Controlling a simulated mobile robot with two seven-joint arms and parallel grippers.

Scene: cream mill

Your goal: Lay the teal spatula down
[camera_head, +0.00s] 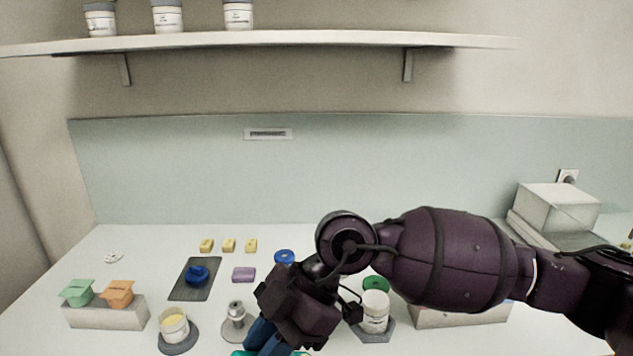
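My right gripper (263,338), with blue fingers, points down at the front edge of the table, at the bottom of the head view. A teal piece (240,353) shows just under and beside its fingers, cut off by the picture edge. It may be the teal spatula, but too little shows to tell. I cannot tell whether the fingers are closed on it or whether it touches the table. My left gripper is not in view.
A cream jar (173,324), a metal spindle piece (235,312) and a white jar (374,313) stand close around the gripper. Behind are a dark slab (181,292), a purple block (243,274) and a blue lid (284,257). A grey holder (105,314) stands left.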

